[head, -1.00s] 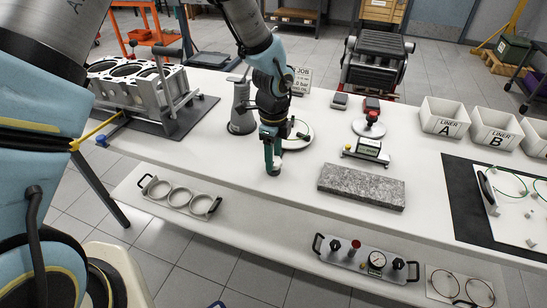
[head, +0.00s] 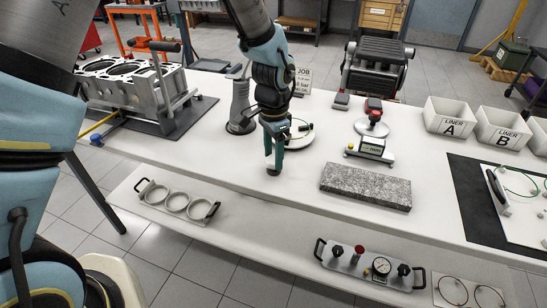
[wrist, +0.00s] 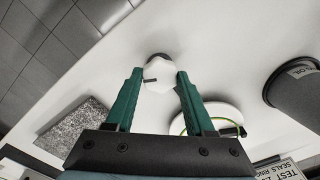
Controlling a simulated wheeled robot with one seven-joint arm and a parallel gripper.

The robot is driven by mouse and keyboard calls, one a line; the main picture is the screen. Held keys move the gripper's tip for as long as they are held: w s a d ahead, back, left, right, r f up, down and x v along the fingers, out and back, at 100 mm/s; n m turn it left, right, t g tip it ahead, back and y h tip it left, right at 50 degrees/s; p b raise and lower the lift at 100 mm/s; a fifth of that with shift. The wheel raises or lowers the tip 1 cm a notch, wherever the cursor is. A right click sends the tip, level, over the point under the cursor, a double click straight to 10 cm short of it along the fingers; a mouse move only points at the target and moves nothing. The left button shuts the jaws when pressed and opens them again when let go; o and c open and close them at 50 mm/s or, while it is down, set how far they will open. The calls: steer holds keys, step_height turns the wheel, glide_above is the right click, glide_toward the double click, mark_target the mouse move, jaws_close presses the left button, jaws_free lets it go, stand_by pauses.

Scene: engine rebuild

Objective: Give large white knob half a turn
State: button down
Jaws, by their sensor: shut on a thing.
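The large white knob (wrist: 159,76) is in the wrist view, between the two green fingers and near their tips. It has a faceted white face with a short dark mark on its left side, and a grey part shows behind it. My gripper (wrist: 155,80) is shut on the knob, one finger on each side. In the head view my gripper (head: 275,167) points down at the white bench top, left of the grey stone block. There the fingers mostly hide the knob; only a small grey piece shows at the tips.
A stone block (head: 365,186) lies to the right. A white round plate with a green ring (head: 299,136) is just behind my gripper, with a grey cone-shaped can (head: 240,110) behind left. A gauge panel (head: 368,265) and a ring tray (head: 177,200) are on the lower shelf.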

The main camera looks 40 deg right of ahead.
steer(key=n+b, duration=0.1)
steer(key=n, duration=0.5)
steer(key=shift+n, duration=0.3)
steer(key=n, duration=0.5)
steer(key=n+p, duration=0.1)
steer(key=n, duration=0.4)
steer(key=shift+s+r+n, duration=0.1)
steer(key=shift+n, duration=0.3)
steer(key=n+p, duration=0.2)
steer(key=n, duration=0.3)
steer(key=shift+p, duration=0.4)
steer(key=shift+n, duration=0.4)
steer(key=shift+c, duration=1.3)
jaws_free()
